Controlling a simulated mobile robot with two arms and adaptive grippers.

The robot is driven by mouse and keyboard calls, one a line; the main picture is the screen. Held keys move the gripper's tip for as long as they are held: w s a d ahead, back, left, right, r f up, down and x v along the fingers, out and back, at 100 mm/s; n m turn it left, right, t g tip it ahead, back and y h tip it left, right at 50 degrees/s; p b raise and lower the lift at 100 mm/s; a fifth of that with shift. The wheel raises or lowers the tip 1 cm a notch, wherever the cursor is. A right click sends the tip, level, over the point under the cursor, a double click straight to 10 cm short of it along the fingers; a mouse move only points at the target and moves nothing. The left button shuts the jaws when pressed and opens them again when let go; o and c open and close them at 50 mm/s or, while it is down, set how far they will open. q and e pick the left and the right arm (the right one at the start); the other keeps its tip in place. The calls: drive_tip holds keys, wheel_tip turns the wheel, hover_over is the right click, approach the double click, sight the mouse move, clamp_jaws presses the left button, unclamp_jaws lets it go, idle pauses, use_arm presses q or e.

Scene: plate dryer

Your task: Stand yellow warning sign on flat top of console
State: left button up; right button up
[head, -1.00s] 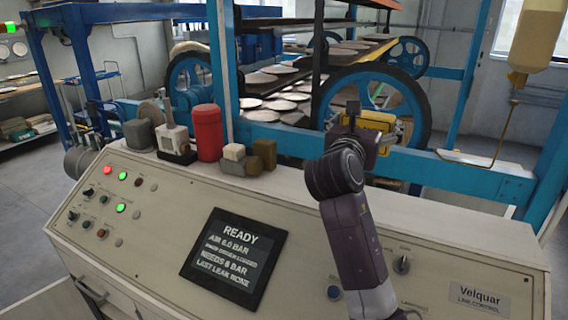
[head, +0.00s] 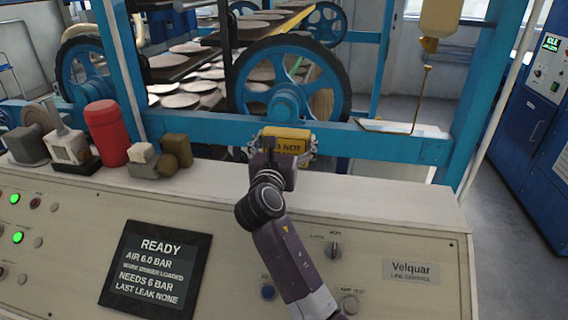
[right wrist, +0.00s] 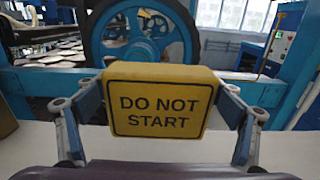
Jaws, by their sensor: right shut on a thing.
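The yellow warning sign (head: 289,139) is at the far side of the console's flat top (head: 375,187) in the head view. My right gripper (head: 282,148) is shut on it. In the right wrist view the sign (right wrist: 162,103) reads "DO NOT START" and is upright, with a gripper finger at each side. The console top shows below and beside it. I cannot tell whether the sign's bottom edge touches the top. My right wrist hides the lower part of the sign in the head view. My left gripper is not in view.
A red canister (head: 106,132) and several small objects stand on the console top at left. A blue frame rail (head: 390,146) and spoked wheel (head: 285,100) are behind the console. The console top right of my gripper is clear. The sloped panel carries a screen (head: 155,268) and knobs.

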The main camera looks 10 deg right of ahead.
sight(285, 149)
wheel_tip(285, 149, down, 3)
drive_tip(key=shift+a, duration=0.1)
wheel_tip(285, 149, down, 5)
drive_tip(key=shift+f, duration=0.1)
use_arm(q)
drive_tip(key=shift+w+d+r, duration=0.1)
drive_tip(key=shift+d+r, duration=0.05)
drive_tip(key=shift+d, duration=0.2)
use_arm(e)
drive_tip(key=o, duration=1.1)
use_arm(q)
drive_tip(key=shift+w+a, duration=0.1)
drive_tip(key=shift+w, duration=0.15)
use_arm(e)
drive_tip(key=shift+o, duration=0.4)
drive_tip(key=shift+s, duration=0.1)
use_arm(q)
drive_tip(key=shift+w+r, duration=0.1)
